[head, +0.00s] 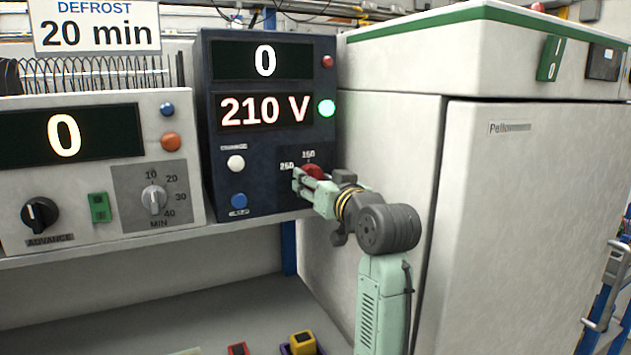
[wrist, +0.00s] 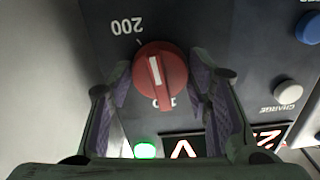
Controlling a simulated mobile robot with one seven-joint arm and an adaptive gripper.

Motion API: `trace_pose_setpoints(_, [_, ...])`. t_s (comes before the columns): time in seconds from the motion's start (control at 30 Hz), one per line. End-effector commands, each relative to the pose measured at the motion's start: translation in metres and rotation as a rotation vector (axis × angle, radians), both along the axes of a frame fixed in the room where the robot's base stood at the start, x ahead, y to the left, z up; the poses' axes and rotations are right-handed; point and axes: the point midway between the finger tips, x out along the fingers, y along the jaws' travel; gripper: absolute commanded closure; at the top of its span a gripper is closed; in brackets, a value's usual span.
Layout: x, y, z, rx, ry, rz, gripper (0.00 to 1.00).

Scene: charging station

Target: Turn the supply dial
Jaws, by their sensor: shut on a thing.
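The supply dial is a round red knob with a white pointer line. It sits on the dark blue supply unit (head: 265,185), and a little of the red dial (head: 314,171) shows behind my gripper in the head view. The unit's display (head: 265,111) reads 210 V. The upper display (head: 264,61) reads 0.
A lit green lamp (head: 326,108) is beside the 210 V display. White (head: 236,163) and blue (head: 238,200) buttons are left of the dial. A timer unit (head: 95,175) stands left, and a large white cabinet (head: 530,220) stands close right of my arm.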

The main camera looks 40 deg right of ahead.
Motion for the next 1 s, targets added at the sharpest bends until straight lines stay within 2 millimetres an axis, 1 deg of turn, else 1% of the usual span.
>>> trace_pose_setpoints(0.1, [0.0002,0.0006,0.0006,0.049,-0.013,0.001,0.83])
trace_pose_setpoints(0.3, [-0.0001,0.0001,0.0008,0.095,-0.025,0.000,0.83])
trace_pose_setpoints(0.73, [-0.0003,-0.0001,0.0010,0.105,-0.027,-0.001,0.83])
trace_pose_setpoints(0.77, [-0.0003,-0.0002,0.0011,0.105,-0.027,-0.001,0.53])
trace_pose_setpoints(1.0, [-0.0002,0.0000,0.0007,0.105,-0.026,-0.001,0.37])
